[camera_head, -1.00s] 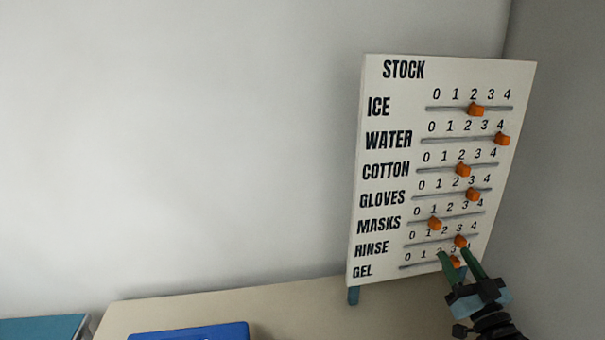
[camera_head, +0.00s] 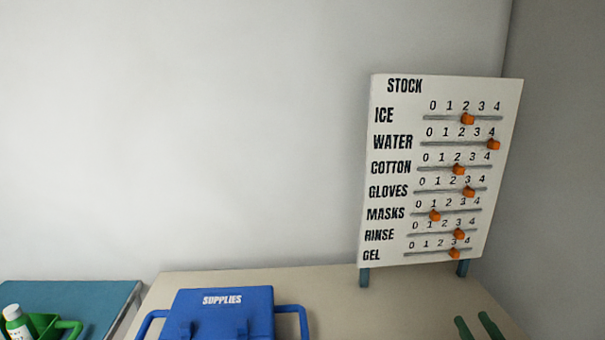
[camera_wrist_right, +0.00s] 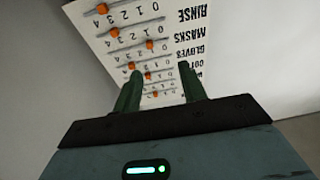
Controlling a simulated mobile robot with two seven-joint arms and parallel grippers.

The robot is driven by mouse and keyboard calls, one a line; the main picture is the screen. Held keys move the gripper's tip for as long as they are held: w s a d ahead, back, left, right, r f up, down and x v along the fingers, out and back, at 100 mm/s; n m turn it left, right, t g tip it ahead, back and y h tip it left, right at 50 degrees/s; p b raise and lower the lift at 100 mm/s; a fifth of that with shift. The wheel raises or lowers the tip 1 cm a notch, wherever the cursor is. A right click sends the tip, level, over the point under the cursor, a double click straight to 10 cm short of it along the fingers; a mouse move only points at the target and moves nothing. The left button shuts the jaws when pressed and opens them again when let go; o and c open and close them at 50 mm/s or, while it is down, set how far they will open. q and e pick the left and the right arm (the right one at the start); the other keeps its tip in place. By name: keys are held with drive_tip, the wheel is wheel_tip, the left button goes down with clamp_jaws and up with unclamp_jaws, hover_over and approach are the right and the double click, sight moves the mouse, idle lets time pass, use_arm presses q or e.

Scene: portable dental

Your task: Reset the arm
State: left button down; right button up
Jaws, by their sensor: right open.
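My right gripper (camera_head: 476,327) shows at the bottom right of the head view, only its two green fingertips in frame. It is open and empty, in front of and below the white stock board (camera_head: 397,190), apart from it. In the right wrist view the open fingers (camera_wrist_right: 160,90) point at the board (camera_wrist_right: 190,45), which appears upside down. The board has rows of orange sliders. The gel slider (camera_head: 454,253) and the rinse slider (camera_head: 459,234) both stand near 3. My left gripper is not in view.
The board stands on teal legs (camera_head: 364,277) on a beige table (camera_head: 330,300). A blue supplies case (camera_head: 225,310) with side handles sits on the table's left. At far left, a green carrier (camera_head: 45,325) with a white bottle (camera_head: 15,320) rests on a teal surface (camera_head: 100,293).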

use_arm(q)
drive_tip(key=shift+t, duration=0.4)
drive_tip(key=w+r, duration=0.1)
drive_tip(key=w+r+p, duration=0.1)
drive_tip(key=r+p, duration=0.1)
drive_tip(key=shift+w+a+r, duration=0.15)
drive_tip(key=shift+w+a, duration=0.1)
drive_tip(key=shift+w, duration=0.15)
use_arm(e)
drive_tip(key=s+a+f+g, duration=0.4)
drive_tip(key=s+f, duration=0.4)
drive_tip(key=s, duration=0.4)
drive_tip(key=s+a+f+g, duration=0.3)
drive_tip(key=s+a+f, duration=0.3)
drive_tip(key=s, duration=0.6)
drive_tip(key=s+a+f+g, duration=0.4)
drive_tip(key=s+a+f, duration=0.1)
drive_tip(key=s+f, duration=0.6)
drive_tip(key=shift+s+n+g, duration=0.3)
drive_tip(key=shift+s, duration=0.2)
